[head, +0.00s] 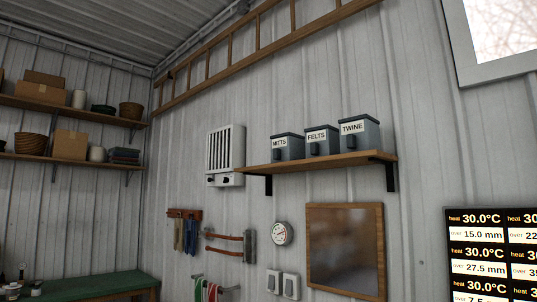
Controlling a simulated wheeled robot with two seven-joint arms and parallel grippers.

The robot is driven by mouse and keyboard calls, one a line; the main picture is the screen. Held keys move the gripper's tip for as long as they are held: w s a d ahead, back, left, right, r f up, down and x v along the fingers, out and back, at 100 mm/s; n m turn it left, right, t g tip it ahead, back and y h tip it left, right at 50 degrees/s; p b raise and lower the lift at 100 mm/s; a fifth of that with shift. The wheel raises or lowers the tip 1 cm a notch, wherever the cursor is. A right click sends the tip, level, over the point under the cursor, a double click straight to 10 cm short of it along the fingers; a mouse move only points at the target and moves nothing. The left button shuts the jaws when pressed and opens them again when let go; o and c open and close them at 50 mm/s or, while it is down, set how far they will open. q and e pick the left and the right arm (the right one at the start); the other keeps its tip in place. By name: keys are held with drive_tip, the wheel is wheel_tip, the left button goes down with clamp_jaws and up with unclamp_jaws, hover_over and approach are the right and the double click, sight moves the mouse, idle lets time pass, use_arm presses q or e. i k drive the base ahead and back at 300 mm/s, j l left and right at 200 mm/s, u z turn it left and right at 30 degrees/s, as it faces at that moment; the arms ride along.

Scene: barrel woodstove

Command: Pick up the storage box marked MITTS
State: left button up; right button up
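The storage box marked MITTS (288,148) is a grey-blue lidded box with a white label on its front. It stands upright at the left end of a wooden wall shelf (350,160), high on the wall. Two like boxes stand to its right on the same shelf, marked FELTS (320,142) and TWINE (358,133). Neither of my grippers is in the head view.
A white louvred heater (226,154) hangs on the wall just left of the shelf. Below are a brown framed board (345,248), a round dial (282,233) and hanging tools. A wooden ladder (240,51) is mounted above. A green-topped bench (95,285) stands lower left.

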sight(288, 146)
drive_tip(key=i+j, duration=0.65)
drive_tip(key=j, duration=0.15)
drive_tip(key=i+j+u, duration=0.1)
drive_tip(key=i+j, duration=0.55)
drive_tip(key=j, duration=0.15)
